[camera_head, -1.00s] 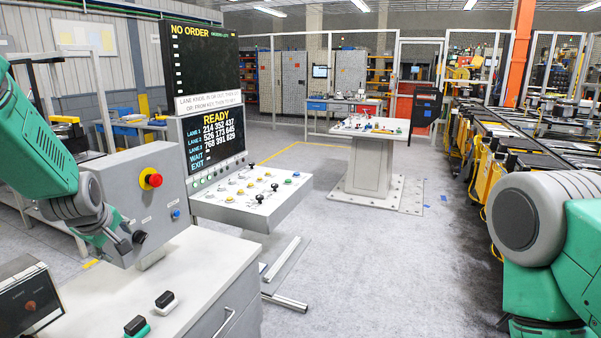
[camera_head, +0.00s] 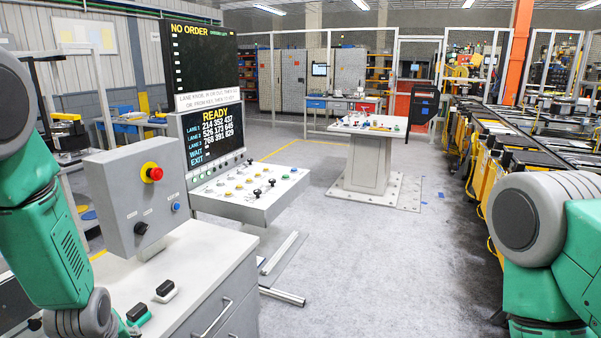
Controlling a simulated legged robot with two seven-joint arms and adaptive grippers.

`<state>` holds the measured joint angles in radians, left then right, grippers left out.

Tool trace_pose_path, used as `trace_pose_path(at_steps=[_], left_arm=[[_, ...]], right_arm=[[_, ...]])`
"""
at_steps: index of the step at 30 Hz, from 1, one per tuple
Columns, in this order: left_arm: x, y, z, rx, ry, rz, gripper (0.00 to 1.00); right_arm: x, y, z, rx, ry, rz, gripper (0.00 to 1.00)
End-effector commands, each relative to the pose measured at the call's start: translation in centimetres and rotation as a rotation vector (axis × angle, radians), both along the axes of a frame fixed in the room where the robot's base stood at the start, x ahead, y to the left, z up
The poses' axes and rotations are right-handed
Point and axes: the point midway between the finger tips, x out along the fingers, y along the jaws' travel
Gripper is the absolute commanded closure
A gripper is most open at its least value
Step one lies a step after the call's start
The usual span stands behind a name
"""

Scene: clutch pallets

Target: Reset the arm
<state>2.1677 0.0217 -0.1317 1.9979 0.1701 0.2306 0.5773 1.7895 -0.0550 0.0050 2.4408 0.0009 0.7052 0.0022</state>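A grey control box (camera_head: 125,205) stands on the near white cabinet at the left. It carries a red mushroom button (camera_head: 154,174) on a yellow collar, a blue button (camera_head: 176,207) and a black knob (camera_head: 140,228). Their small labels are too small to read. My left arm hangs down at the left edge, in front of and left of the box. Its wrist is low at the bottom left, apart from the knob, and the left gripper's fingers are out of view. My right arm is at the right edge, and its gripper is out of view.
Behind the box stand a button console (camera_head: 250,200) and a screen reading READY (camera_head: 212,133). Open floor (camera_head: 370,265) lies in the middle; a conveyor line runs at the right.

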Motion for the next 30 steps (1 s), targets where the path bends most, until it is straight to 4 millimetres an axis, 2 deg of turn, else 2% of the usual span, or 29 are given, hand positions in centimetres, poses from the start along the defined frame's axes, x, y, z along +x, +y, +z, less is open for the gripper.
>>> trace_pose_path(at_steps=[1,3,7,12,15,18,20,26,30], left_arm=[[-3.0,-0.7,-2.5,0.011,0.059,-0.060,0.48],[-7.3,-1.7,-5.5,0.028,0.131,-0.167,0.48],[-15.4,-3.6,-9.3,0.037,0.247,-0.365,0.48],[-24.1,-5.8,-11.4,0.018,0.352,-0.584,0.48],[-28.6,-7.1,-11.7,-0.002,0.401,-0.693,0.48],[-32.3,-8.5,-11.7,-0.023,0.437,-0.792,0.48],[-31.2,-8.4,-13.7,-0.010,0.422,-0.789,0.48],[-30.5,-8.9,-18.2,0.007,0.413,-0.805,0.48],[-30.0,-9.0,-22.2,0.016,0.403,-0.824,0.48]], right_arm=[[0.0,0.0,0.0,0.000,0.000,-0.001,0.60],[0.0,0.0,0.0,0.000,0.000,-0.001,0.60],[0.0,0.0,0.0,-0.001,0.000,-0.001,0.60],[0.0,0.0,0.0,0.000,0.000,-0.001,0.60],[0.0,0.0,0.0,0.000,0.000,0.000,0.60],[0.0,0.0,-0.3,0.000,0.000,0.000,0.60],[0.1,0.0,-2.3,0.000,-0.002,0.000,0.60],[0.0,0.0,-7.0,0.000,0.001,0.000,0.60],[0.0,-0.1,-11.1,0.000,0.000,-0.001,0.60]])
